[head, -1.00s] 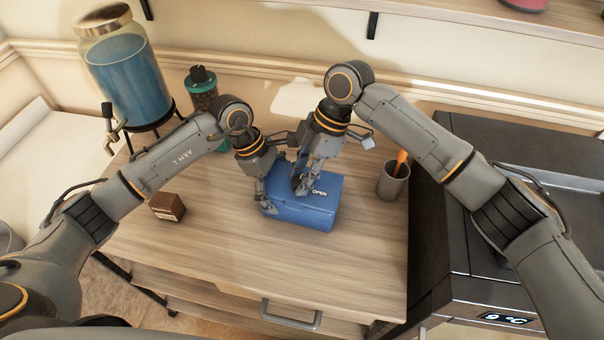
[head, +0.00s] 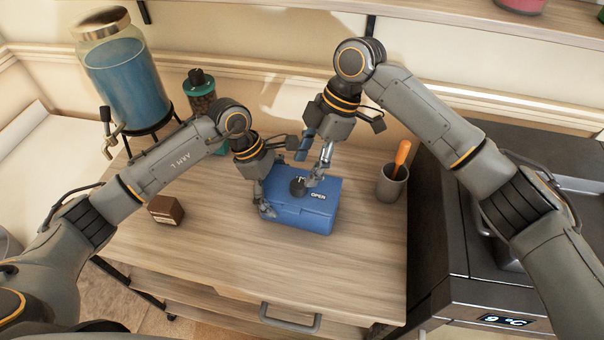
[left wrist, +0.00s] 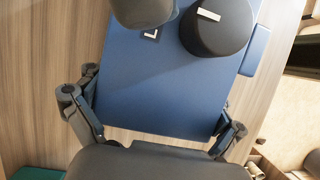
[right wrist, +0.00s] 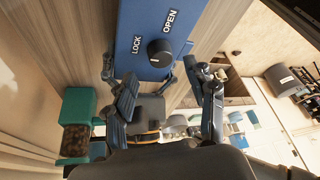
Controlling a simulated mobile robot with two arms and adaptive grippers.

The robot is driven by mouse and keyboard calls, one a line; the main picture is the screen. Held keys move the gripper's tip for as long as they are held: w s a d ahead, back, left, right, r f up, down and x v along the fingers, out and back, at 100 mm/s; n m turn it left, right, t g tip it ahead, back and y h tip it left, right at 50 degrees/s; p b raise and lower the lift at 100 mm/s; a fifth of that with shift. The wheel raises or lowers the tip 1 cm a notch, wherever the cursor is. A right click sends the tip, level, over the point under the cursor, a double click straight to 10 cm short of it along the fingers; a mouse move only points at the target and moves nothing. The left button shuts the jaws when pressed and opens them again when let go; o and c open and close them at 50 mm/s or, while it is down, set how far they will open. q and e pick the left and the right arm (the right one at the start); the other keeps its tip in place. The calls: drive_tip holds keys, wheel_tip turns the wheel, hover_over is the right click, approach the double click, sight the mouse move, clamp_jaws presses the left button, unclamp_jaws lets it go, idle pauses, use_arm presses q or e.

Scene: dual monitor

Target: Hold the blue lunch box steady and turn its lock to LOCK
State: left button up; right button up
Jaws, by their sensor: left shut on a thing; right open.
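The blue lunch box (head: 312,214) sits on the wooden desk. Its lid carries a black round knob (head: 298,186) with a white mark. In the right wrist view the knob (right wrist: 160,53) stands between the LOCK label (right wrist: 137,45) and the OPEN label (right wrist: 170,20); I cannot tell for sure which one its mark points to. My left gripper (head: 265,200) is shut on the box's left end, one finger on each side in the left wrist view (left wrist: 155,135). My right gripper (head: 313,165) is open and empty, above and apart from the knob.
A grey cup (head: 392,184) with an orange-handled item stands right of the box. A small brown block (head: 165,209) lies left. A teal-lidded jar (head: 200,90) and a blue drink dispenser (head: 128,75) stand at the back left. The desk front is clear.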

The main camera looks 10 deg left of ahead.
drive_tip(key=v, duration=0.7)
drive_tip(key=shift+r, duration=0.15)
drive_tip(key=shift+d, duration=0.1)
use_arm(q)
drive_tip(key=o, duration=1.2)
